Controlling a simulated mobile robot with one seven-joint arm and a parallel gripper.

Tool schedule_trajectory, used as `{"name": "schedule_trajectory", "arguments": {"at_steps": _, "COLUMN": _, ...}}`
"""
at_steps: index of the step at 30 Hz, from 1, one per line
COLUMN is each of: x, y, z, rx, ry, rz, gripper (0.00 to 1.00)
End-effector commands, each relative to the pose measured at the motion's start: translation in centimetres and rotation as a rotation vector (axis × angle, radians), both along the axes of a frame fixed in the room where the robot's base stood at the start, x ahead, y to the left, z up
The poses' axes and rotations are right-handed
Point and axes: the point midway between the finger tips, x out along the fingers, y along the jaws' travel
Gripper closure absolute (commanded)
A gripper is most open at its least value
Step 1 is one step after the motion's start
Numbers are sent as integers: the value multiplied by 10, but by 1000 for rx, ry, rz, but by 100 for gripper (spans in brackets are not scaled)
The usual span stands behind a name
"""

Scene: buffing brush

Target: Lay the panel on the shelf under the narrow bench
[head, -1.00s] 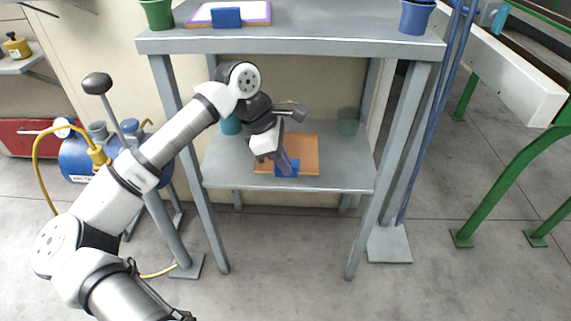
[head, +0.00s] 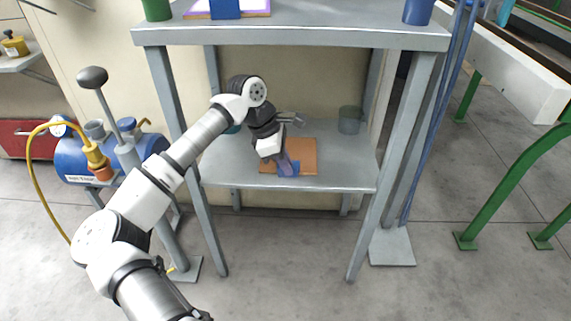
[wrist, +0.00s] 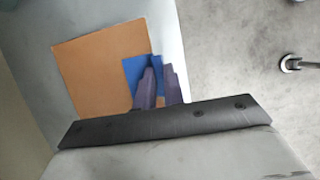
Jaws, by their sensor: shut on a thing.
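The orange-brown panel (head: 303,154) is over the shelf (head: 345,170) under the narrow bench (head: 300,36), near its front middle. It looks flat; I cannot tell whether it touches the shelf or hangs just above it. My gripper (head: 285,164) reaches in beneath the bench top and is shut on the panel's blue tab (head: 289,170) at the front edge. In the wrist view the panel (wrist: 95,65) lies beyond my fingers (wrist: 158,80), which close on the blue tab (wrist: 131,70). My fingers hide part of the tab.
A greenish see-through cup (head: 349,120) stands at the shelf's back right, and a teal cup (head: 232,128) at back left, partly behind my arm. The bench top holds a purple-edged panel (head: 253,8), a green pot (head: 157,9) and a blue pot (head: 418,11). Bench legs flank the shelf.

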Motion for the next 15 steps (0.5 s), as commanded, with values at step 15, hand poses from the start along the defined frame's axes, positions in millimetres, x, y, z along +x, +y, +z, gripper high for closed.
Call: {"name": "schedule_trajectory", "arguments": {"at_steps": 15, "x": 0, "y": 0, "z": -2, "rx": 0, "ry": 0, "rz": 0, "gripper": 68}}
